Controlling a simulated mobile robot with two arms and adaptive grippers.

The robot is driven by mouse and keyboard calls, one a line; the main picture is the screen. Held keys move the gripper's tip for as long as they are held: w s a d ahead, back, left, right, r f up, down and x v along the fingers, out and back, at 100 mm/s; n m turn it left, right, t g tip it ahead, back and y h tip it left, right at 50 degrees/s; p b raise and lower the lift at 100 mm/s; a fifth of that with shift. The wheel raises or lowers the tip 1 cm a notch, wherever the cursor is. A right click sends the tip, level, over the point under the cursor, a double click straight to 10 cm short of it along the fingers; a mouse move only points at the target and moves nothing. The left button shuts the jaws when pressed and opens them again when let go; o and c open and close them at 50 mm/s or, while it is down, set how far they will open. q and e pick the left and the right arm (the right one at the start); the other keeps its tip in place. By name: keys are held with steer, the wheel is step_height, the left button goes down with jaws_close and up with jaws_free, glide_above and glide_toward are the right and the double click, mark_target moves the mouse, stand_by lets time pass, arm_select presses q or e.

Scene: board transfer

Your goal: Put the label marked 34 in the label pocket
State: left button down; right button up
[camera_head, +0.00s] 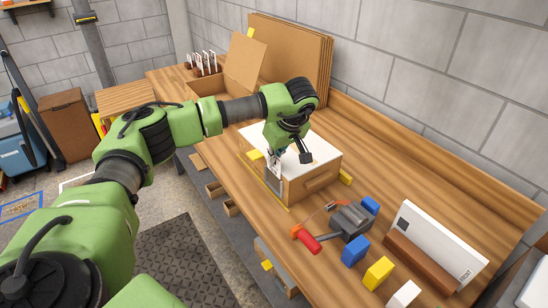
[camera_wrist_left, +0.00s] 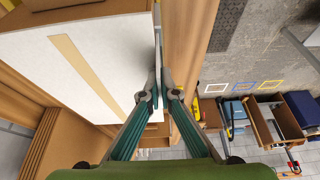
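My left gripper (camera_head: 276,160) is at the left side of a wooden box with a white top (camera_head: 312,152) on the bench. In the left wrist view the fingers (camera_wrist_left: 161,95) are shut on a thin pale label (camera_wrist_left: 158,50), seen nearly edge-on. The label is upright close along the box's side; I cannot tell whether it touches or sits in a pocket. Its number is not readable. The white top with a tan strip (camera_wrist_left: 88,70) fills the left of the wrist view. The label pocket cannot be made out. My right gripper is not in view.
Several white cards stand in a rack (camera_head: 203,66) at the back of the bench. Cardboard sheets (camera_head: 290,55) lean on the wall. A red-handled tool (camera_head: 308,240), a grey device (camera_head: 350,219), coloured blocks (camera_head: 378,272) and a white panel in a wooden stand (camera_head: 435,243) lie to the right.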

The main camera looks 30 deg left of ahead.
arm_select(q)
steer(key=shift+f, duration=0.2)
steer(key=c, duration=2.2)
jaws_free()
steer(key=v, duration=1.2)
